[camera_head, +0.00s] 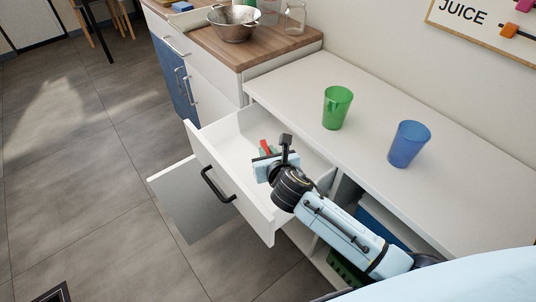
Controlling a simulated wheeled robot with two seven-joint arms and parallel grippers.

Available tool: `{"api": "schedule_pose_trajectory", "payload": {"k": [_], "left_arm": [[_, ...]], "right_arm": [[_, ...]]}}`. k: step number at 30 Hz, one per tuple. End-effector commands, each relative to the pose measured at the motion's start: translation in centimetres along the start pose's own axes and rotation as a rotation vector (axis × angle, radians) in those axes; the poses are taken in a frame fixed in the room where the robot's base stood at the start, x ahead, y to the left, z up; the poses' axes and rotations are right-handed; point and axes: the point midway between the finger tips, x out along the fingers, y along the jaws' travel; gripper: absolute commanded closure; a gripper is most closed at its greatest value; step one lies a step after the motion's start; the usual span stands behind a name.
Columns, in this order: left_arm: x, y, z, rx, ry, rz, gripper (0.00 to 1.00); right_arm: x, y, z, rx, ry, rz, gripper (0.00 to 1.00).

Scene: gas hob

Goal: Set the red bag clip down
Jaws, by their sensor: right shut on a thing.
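My right arm comes in from the lower right, and its gripper (268,158) is over the open white drawer (226,143). The right gripper is shut on the red bag clip (265,147), a small red piece showing at the gripper's far side. The gripper hides part of the clip. I cannot tell whether the clip touches the drawer's floor. My left gripper is not in view.
A green cup (337,107) and a blue cup (408,144) stand on the white counter (300,86). A metal colander (233,23) and glass jars stand on the wooden worktop (200,38). The drawer front has a black handle (215,186). Open grey floor lies left.

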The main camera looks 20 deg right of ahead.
Motion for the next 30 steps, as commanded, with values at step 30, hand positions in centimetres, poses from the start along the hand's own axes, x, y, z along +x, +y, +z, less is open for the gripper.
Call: {"api": "schedule_pose_trajectory", "payload": {"k": [30], "left_arm": [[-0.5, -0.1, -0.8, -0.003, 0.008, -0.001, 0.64]], "right_arm": [[0.5, 0.0, -1.1, -0.001, 0.000, 0.000, 0.63]]}}
